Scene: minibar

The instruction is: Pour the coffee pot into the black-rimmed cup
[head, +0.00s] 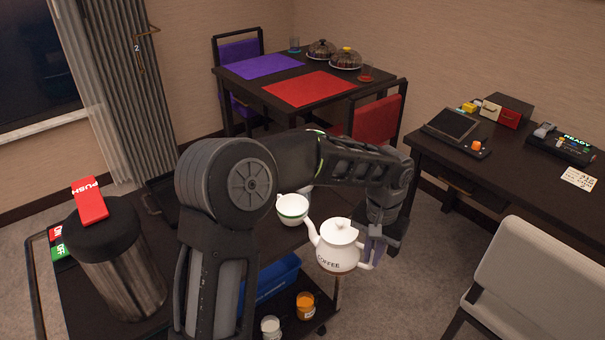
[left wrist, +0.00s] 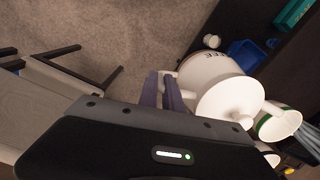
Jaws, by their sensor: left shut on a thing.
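The white coffee pot (head: 338,256), lettered COFFEE, is upright at the cart's right edge, its spout pointing left. My left gripper (head: 371,246) is shut on its handle; the fingers (left wrist: 161,90) and the pot (left wrist: 208,68) also show in the left wrist view. A white cup with a green-looking rim (head: 292,209) stands on the cart left of the spout; it also shows in the left wrist view (left wrist: 277,124). Another pale cup (left wrist: 268,156) is partly hidden beside it. I cannot make out a black rim; my arm covers part of the cart top. My right gripper is out of view.
A steel dispenser (head: 118,262) with a red PUSH lever stands at the cart's left. A blue bin (head: 268,282) and jars, one orange (head: 305,305), are below. A grey chair (head: 545,275) and dark desk (head: 500,160) stand right; open carpet lies between.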

